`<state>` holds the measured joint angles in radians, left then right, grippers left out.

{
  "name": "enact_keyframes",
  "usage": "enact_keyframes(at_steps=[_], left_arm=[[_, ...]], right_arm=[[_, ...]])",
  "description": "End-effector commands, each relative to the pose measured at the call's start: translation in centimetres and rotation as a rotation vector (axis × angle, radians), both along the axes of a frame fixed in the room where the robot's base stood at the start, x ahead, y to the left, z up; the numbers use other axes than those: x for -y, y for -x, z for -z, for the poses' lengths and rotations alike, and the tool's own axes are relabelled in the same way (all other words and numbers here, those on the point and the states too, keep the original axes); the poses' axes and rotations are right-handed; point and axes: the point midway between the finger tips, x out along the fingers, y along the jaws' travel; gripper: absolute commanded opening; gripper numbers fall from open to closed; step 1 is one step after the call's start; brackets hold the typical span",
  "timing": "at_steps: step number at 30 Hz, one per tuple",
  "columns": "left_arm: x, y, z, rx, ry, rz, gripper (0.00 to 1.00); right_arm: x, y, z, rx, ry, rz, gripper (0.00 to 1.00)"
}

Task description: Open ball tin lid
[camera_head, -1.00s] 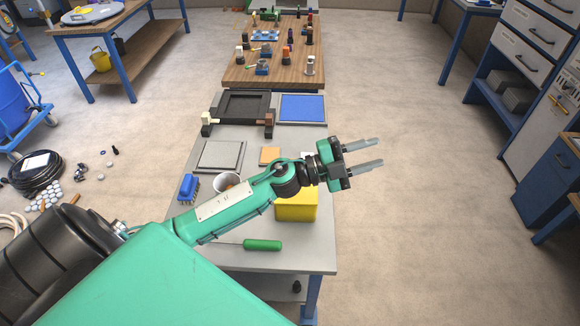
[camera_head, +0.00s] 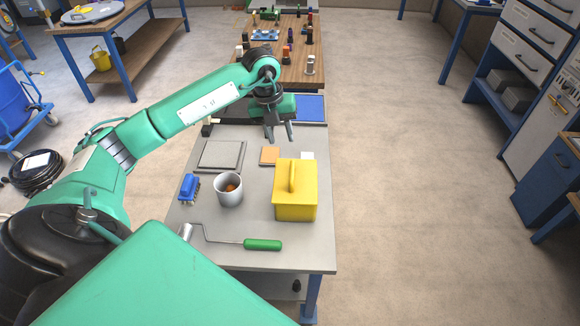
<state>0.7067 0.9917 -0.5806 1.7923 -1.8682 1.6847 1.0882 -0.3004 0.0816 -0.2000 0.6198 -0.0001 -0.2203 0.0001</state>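A yellow box-shaped tin (camera_head: 296,203) with a raised bar handle (camera_head: 292,176) on top stands on the near grey table; its top looks closed. My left gripper (camera_head: 280,138) points down above the table, beyond the tin and a little to its left. Its two grey fingers are apart with nothing seen between them, and it is clear of the tin. My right gripper is not in view.
The grey table (camera_head: 250,259) also holds a grey cup (camera_head: 229,191) with orange contents, a blue brush-like object (camera_head: 189,188), a green-handled roller (camera_head: 262,245), a grey square plate (camera_head: 220,155) and an orange block (camera_head: 269,156). Floor to the right is clear.

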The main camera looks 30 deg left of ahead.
Motion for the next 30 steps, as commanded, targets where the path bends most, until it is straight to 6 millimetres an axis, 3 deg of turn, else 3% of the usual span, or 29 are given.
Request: enact_keyframes(at_steps=[18,24,30], left_arm=[[2.1,-1.1,11.1,-0.003,0.006,0.003,0.36],[2.3,-1.2,12.7,0.000,0.005,0.003,0.36],[2.4,-1.3,12.9,0.001,0.004,0.003,0.36]], right_arm=[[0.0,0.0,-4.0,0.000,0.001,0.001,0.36],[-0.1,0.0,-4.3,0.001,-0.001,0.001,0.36],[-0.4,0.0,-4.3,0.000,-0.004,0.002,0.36]])
